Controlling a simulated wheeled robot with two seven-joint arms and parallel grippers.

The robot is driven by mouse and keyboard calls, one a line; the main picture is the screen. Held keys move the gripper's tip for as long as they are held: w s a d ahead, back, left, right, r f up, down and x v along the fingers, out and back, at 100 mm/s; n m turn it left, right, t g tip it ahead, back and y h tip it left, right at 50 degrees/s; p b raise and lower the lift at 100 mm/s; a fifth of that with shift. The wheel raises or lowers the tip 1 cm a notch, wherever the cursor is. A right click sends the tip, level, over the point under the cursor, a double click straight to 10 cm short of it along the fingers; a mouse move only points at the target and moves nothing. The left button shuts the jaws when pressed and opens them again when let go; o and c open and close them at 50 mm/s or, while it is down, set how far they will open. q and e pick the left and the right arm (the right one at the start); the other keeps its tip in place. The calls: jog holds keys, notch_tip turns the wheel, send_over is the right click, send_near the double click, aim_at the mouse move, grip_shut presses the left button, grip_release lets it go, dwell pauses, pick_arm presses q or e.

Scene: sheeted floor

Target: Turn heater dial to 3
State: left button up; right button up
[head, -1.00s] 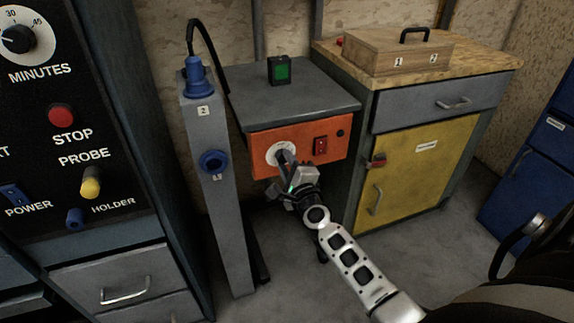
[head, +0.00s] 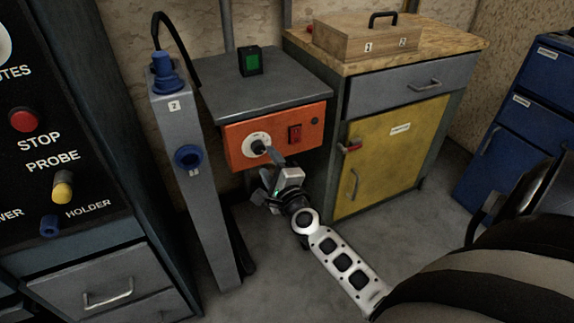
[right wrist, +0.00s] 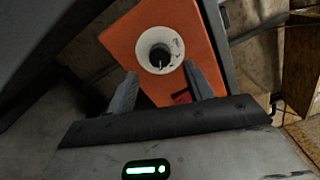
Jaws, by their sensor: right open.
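The heater is a grey-topped box with an orange front panel (head: 235,151). Its dial is a white disc with a dark knob (head: 257,146) at the panel's left side. In the right wrist view the dial (right wrist: 159,52) lies ahead, between and beyond the fingertips, with its pointer mark towards the lower side; the numbers are too small to read. My right gripper (head: 272,158) is open and empty in front of the panel, close to the dial. In the right wrist view its two fingers (right wrist: 159,84) stand apart on either side, not closed on the knob. My left gripper is not in view.
A red switch (head: 295,134) sits right of the dial. A grey post (head: 200,220) with blue sockets stands to the left. A yellow-doored cabinet (head: 385,160) stands to the right, with a wooden box (head: 350,42) on top. A control panel fills the far left.

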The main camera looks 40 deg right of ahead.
pick_arm(q)
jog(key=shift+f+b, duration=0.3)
jog(key=shift+b, duration=0.1)
pick_arm(e)
jog(key=v, duration=1.1)
jog(key=shift+s, duration=0.35)
pick_arm(q)
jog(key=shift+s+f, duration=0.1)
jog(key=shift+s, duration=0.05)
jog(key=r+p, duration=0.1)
jog(key=p, duration=0.2)
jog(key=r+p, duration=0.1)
jog(key=p, duration=0.2)
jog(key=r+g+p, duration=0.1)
jog(key=p, duration=0.2)
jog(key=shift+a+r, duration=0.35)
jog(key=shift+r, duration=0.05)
pick_arm(e)
jog(key=s+a+n+g+y, duration=0.3)
jog(key=a+n, duration=0.5)
jog(key=n, duration=0.5)
jog(key=s+a+r+n+g+y, duration=0.1)
jog(key=s+a+n+g+y, duration=0.2)
jog(key=s+a+n, duration=0.3)
jog(key=a+n+y, duration=0.1)
jog(key=a+n, duration=0.2)
jog(key=n, duration=0.4)
jog(key=shift+s+r+n+g+y, duration=0.2)
jog(key=shift+n+g+y, duration=0.1)
jog(key=shift+g+y, duration=0.1)
